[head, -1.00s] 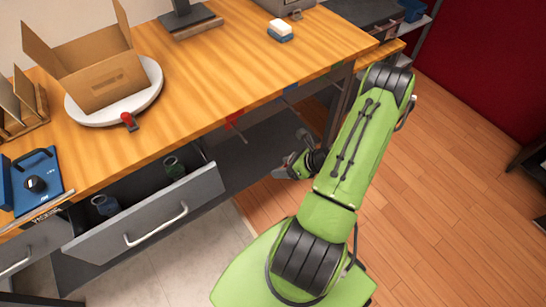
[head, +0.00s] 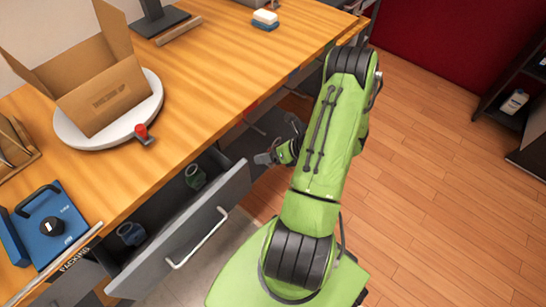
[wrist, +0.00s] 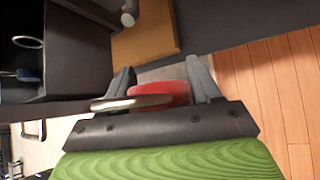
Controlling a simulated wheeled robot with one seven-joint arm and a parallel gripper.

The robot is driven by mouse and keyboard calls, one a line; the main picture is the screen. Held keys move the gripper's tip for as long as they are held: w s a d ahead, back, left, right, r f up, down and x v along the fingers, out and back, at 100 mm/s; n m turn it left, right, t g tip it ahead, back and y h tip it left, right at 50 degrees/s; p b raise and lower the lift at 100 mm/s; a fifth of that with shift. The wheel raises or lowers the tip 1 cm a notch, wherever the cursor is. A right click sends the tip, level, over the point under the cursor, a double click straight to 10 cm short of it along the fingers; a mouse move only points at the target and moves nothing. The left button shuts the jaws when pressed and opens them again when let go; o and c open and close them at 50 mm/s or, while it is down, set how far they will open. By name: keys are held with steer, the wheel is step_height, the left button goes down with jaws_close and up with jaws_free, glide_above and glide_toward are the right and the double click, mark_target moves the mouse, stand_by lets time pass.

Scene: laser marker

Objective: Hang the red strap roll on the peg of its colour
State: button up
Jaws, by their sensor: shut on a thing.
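The red strap roll (wrist: 174,92) sits between the two fingers of my gripper (wrist: 162,72) in the wrist view. My gripper is shut on it. In the head view my gripper (head: 268,158) hangs below the table's front edge, just right of the open drawer, and the roll is too hidden there to make out. The red peg (head: 250,112) shows under the table edge, up and left of my gripper and apart from it. A blue peg (head: 293,75) shows further right along that edge.
The open drawer (head: 215,215) holds a green roll (head: 195,176) and a blue roll (head: 131,234). On the table (head: 215,70) are an open carton (head: 105,95) on a white turntable and a blue device (head: 50,225).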

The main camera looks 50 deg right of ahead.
steer(key=w+b, duration=0.1)
steer(key=w, duration=0.6)
steer(key=shift+w+a+f, duration=0.15)
steer(key=shift+w+f, duration=0.1)
steer(key=shift+w, duration=0.1)
stand_by(0.8)
steer(key=o, duration=1.3)
steer(key=shift+c, duration=0.2)
steer(key=shift+r, duration=0.1)
steer(key=s+f+p+v, duration=0.1)
steer(key=p+v, duration=0.4)
steer(key=v, duration=1.1)
steer(key=shift+f, duration=0.15)
